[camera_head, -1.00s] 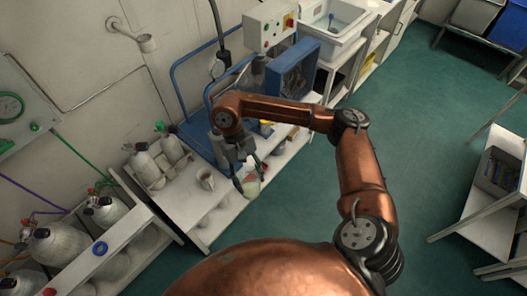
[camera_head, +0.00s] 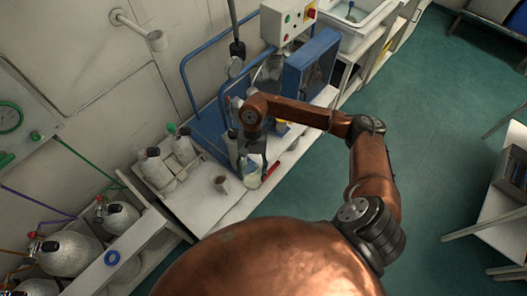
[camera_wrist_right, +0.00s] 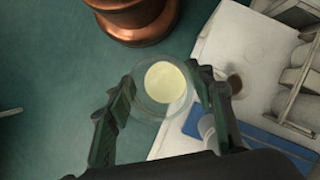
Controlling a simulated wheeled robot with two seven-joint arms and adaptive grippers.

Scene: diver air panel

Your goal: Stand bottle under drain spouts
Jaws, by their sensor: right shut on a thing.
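The bottle is a clear vessel with a pale yellow round area, seen from above in the right wrist view (camera_wrist_right: 165,84). My right gripper (camera_wrist_right: 160,92) is shut on it, one finger on each side. In the head view the bottle (camera_head: 251,181) hangs at the fingertips of my right gripper (camera_head: 252,168), over the front part of the white bench. I cannot make out the drain spouts; my right arm covers part of the blue-framed machine (camera_head: 208,130) behind it. My left gripper is not in view.
A small cup (camera_head: 221,184) stands on the white bench (camera_head: 195,207), left of the bottle. Grey cylinders (camera_head: 155,170) stand further left. A blue boxed unit (camera_head: 309,66) and a control box with buttons (camera_head: 287,20) are behind my arm.

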